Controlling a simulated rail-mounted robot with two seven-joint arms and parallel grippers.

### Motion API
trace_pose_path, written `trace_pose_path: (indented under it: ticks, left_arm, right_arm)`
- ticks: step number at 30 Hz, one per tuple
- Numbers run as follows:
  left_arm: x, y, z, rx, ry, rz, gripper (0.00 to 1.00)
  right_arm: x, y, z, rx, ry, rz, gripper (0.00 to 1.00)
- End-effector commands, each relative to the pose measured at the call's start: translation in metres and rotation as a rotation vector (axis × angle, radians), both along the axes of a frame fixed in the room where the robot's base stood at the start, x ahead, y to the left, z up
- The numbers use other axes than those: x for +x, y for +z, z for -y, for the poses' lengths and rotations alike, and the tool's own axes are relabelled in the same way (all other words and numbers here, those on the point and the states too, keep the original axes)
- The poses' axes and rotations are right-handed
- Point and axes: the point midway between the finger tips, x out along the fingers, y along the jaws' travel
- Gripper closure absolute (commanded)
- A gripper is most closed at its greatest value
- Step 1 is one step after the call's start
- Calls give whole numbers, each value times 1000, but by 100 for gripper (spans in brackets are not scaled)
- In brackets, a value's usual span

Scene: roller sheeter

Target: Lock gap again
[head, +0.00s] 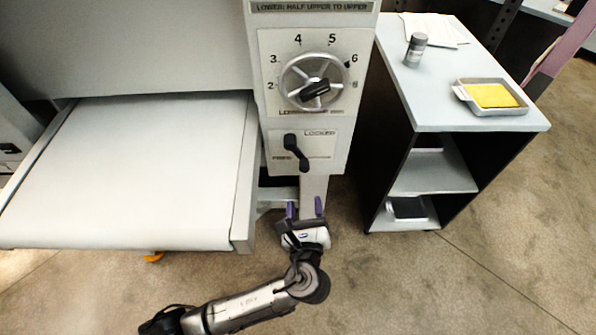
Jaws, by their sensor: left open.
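My left gripper (305,208) is open, with purple fingertips pointing up. It is below the lock plate, apart from the lever, with nothing visible between its fingers. My right gripper is not in view.
The sheeter's pale conveyor bed (130,175) extends at the left, its side rail near my left arm. At the right stands a shelf cart (455,100) with a yellow-filled tray (490,96), a grey jar (416,50) and papers (440,28). Floor is clear in front.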

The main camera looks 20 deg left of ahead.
Motion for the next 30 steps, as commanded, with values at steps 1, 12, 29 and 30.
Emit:
trace_pose_path:
  ticks: [1, 12, 29, 30]
  left_arm:
    - [6, -1, -3, 2, 1, 2, 46]
    - [69, -2, -29, -2, 3, 1, 46]
    - [119, 0, -49, -5, 0, -1, 46]
    - [119, 0, -49, -5, 0, -1, 46]
  right_arm:
    - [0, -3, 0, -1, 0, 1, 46]
    - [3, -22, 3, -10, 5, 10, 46]
    - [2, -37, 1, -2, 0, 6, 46]
    - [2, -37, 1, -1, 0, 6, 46]
